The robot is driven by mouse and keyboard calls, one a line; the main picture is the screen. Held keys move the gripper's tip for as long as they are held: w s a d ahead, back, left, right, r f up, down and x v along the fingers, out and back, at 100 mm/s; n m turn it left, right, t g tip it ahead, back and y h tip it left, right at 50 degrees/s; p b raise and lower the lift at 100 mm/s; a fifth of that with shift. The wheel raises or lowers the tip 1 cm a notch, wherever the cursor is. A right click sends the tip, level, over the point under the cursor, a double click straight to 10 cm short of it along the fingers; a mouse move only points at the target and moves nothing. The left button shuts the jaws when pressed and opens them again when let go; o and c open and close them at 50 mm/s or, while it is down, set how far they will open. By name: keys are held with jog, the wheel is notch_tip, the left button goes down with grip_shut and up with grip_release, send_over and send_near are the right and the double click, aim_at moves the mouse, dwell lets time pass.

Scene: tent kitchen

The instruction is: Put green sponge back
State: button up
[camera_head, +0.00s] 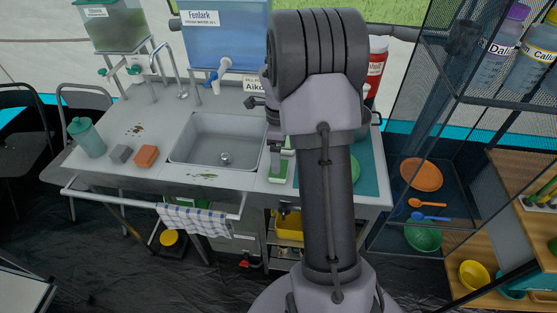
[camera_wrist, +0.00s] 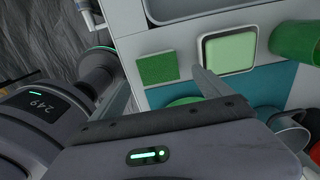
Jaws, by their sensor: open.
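A dark green square sponge (camera_wrist: 157,67) lies on the grey counter in the wrist view; in the head view a green patch that looks like it (camera_head: 278,169) shows right of the sink, left of my arm. Beside it is a shallow white-rimmed dish with a pale green inside (camera_wrist: 230,50), with no sponge in it. My gripper (camera_wrist: 160,88) is open and empty above the counter. Its fingers appear either side of the sponge in the wrist view, apart from it. In the head view my arm hides the gripper's fingers.
The sink (camera_head: 215,140) is left of the sponge. A teal mat (camera_head: 369,180) with green dishware lies to the right. A green cup (camera_wrist: 296,42) stands near the dish.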

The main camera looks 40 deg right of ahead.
jog(key=s+a+r+n+t+p, duration=0.1)
jog(key=s+a+r+n+t, duration=0.1)
jog(key=a+r+n, duration=1.05)
jog(key=s+a+r+n+t, duration=0.1)
jog(key=s+a+r+n, duration=0.1)
jog(key=s+a, duration=0.3)
jog(key=s+a+r+n+t+y, duration=0.1)
jog(key=s+a+r+n, duration=0.2)
jog(key=s+a+n, duration=0.2)
jog(key=s+a+r+n+t+y, duration=0.1)
jog(key=s+a+r+n, duration=0.2)
jog(key=a, duration=0.5)
jog(key=s+n, duration=0.1)
jog(key=s, duration=0.1)
jog(key=shift+s+r+t, duration=0.15)
jog(key=shift+s+t, duration=0.25)
